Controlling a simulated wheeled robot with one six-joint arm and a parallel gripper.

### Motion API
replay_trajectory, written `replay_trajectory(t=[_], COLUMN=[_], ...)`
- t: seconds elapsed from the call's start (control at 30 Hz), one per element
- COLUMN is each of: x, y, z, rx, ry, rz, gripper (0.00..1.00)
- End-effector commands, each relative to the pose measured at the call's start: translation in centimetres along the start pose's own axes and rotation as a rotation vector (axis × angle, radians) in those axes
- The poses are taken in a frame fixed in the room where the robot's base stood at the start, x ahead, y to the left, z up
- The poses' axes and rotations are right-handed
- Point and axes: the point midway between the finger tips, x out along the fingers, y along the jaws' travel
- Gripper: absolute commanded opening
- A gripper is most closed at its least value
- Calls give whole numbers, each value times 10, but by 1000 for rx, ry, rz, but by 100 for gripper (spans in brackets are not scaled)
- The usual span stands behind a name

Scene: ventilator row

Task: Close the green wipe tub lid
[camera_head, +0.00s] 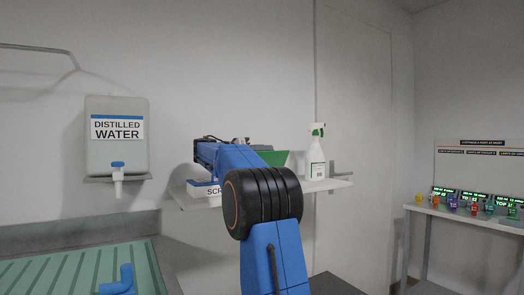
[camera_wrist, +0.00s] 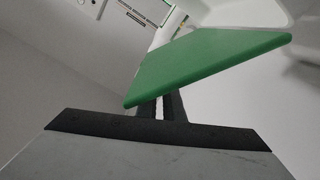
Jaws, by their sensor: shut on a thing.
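The green lid (camera_wrist: 205,62) is large in the wrist view, a flat plate that stands tilted. My gripper (camera_wrist: 163,107) shows there as two dark fingers that run up to the lid and are shut on it; the lid hides their tips. In the head view the green lid (camera_head: 272,157) shows behind my blue arm, above the wall shelf. The tub's body is hidden behind my arm, so I cannot tell how far open the lid is.
A distilled water tank (camera_head: 117,152) hangs at left above a green ribbed surface (camera_head: 80,273). A side table (camera_head: 462,214) with several small coloured items stands at far right.

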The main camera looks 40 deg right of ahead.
Motion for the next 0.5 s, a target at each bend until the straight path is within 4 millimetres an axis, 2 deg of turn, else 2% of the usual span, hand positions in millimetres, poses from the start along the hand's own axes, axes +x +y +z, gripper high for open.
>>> replay_trajectory(t=[0.5], x=[0], y=[10], z=[10], rx=[4], ry=[0], rz=[-1], gripper=[0])
